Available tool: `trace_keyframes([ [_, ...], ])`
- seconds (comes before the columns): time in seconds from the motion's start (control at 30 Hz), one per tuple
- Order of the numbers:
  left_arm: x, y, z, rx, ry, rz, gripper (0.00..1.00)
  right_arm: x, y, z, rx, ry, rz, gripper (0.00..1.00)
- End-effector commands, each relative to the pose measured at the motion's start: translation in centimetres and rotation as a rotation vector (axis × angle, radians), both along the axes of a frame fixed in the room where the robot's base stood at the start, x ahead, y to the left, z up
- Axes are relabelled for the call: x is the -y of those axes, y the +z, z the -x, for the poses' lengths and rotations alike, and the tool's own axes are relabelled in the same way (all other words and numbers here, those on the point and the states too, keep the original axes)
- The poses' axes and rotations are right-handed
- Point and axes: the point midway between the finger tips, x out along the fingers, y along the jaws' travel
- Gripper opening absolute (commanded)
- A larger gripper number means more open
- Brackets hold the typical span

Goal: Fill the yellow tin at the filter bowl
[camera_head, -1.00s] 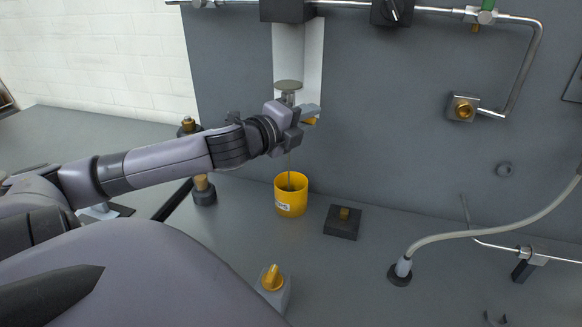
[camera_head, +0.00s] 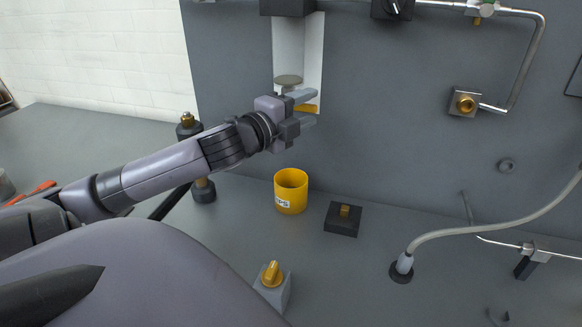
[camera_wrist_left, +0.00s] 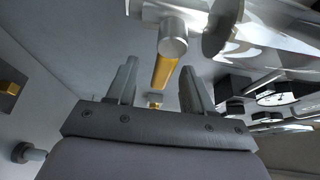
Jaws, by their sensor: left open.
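The yellow tin (camera_head: 291,192) with a white label stands upright on the counter below the filter bowl's outlet. Its upper inner wall shows; its contents cannot be made out. The filter bowl (camera_head: 311,62) hangs on the grey panel, with a grey disc under it. A yellow lever (camera_head: 307,108) shows by the outlet, and in the left wrist view the yellow lever (camera_wrist_left: 163,72) lies between the fingers below a metal tap (camera_wrist_left: 172,38). My left gripper (camera_head: 313,106) is open around the lever, above the tin. I cannot tell whether it touches. My right gripper is out of view.
A black block with a brass top (camera_head: 343,219) stands right of the tin. A grey box with a yellow knob (camera_head: 272,275) stands in front. A grey hose (camera_head: 490,230) runs along the right.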

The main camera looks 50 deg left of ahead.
Motion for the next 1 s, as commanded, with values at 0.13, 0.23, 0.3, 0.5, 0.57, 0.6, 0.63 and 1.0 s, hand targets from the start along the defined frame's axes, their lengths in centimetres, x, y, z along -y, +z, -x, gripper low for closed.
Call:
trace_keyframes([
  [0.13, 0.0, 0.0, 0.6, -0.001, 0.000, -0.001, 0.52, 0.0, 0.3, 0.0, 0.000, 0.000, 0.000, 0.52],
  [0.23, 0.1, 0.1, 0.9, 0.000, 0.000, -0.002, 0.52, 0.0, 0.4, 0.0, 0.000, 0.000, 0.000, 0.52],
  [0.3, 0.0, 0.1, 1.1, 0.001, 0.000, -0.002, 0.52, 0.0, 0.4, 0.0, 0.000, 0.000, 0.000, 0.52],
  [0.5, 0.0, 0.1, 1.1, 0.001, 0.000, -0.003, 0.52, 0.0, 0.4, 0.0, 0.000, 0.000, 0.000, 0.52],
  [0.57, 0.0, 0.1, 1.1, 0.001, 0.000, -0.003, 0.52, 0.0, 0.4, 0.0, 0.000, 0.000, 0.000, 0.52],
  [0.6, 0.0, 0.1, 1.1, 0.001, 0.000, -0.002, 0.52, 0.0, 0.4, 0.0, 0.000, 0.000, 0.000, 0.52],
  [0.63, 0.1, 0.1, 1.1, 0.001, 0.000, -0.002, 0.52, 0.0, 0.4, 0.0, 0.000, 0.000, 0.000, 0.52],
  [1.0, 0.2, 0.0, 4.3, -0.003, 0.001, -0.001, 0.52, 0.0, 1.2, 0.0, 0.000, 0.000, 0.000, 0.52],
])
